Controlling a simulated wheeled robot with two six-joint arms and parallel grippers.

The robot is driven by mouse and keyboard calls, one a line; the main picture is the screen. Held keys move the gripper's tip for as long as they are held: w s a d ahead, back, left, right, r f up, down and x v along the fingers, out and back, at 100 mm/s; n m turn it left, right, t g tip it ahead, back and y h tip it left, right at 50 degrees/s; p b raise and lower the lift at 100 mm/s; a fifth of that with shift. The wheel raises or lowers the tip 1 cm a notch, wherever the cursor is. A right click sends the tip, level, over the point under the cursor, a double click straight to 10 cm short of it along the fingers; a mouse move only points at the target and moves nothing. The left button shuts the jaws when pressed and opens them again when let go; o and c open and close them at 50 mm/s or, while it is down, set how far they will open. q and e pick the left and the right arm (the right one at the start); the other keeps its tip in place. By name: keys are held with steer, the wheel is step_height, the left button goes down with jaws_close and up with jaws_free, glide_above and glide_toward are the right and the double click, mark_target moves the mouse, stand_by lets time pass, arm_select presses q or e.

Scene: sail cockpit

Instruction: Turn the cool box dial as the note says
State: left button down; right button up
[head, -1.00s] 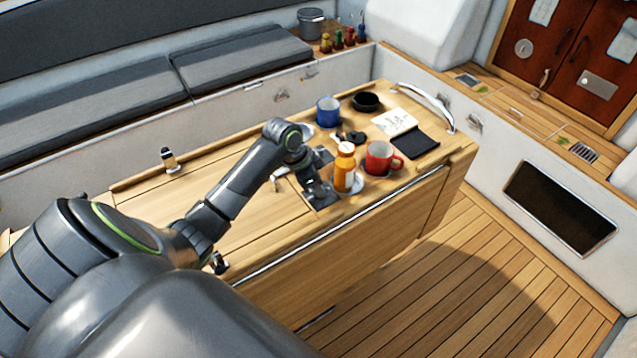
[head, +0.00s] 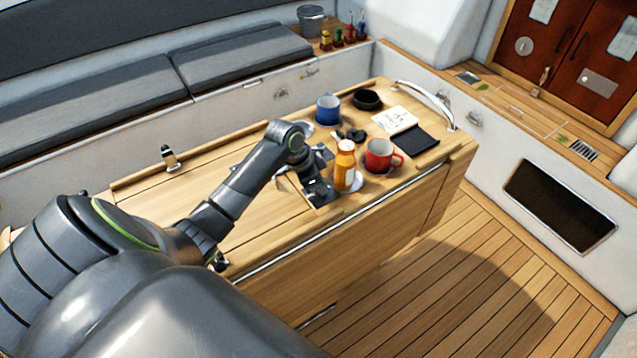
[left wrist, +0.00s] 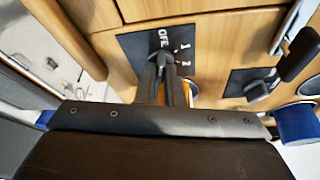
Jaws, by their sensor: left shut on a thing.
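A dark dial plate (left wrist: 135,42) marked OFF, 1 and 2 is set in the wood in the left wrist view. Its dark edge also shows in the head view (head: 322,199). My left gripper (left wrist: 165,64) is shut on the dial knob at the plate's middle; the fingers hide most of the knob, so its pointing direction cannot be told. In the head view my left gripper (head: 318,186) is at the table's front edge, left of the orange bottle (head: 344,166). A white sheet with marks (head: 394,119) lies on the table, its writing too small to read.
A red mug (head: 379,157) stands right of the bottle, and a blue mug (head: 327,109) behind.

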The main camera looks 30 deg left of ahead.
arm_select(q)
steer(key=shift+m, duration=0.3)
steer(key=shift+a+m+g, duration=0.1)
steer(key=shift+m+g, duration=0.2)
steer(key=shift+m, duration=0.3)
steer(key=m+h+b, duration=0.1)
steer(key=m, duration=0.1)
steer(key=shift+w+m+g, duration=0.15)
steer(key=shift+m+g, duration=0.15)
steer(key=shift+g, duration=0.1)
steer(key=m+g+b, duration=0.1)
steer(key=m, duration=0.1)
steer(key=m+b, duration=0.1)
steer(key=m, duration=0.2)
steer(key=shift+w+g+h, duration=0.15)
steer(key=shift+g+h, duration=0.15)
steer(key=shift+g, duration=0.1)
steer(key=shift+r+m, duration=0.1)
steer(key=shift+m, duration=0.2)
steer(key=c, duration=1.5)
jaws_free()
steer(key=shift+c, duration=0.2)
steer(key=shift+a+b, duration=0.1)
steer(key=shift+b, duration=0.2)
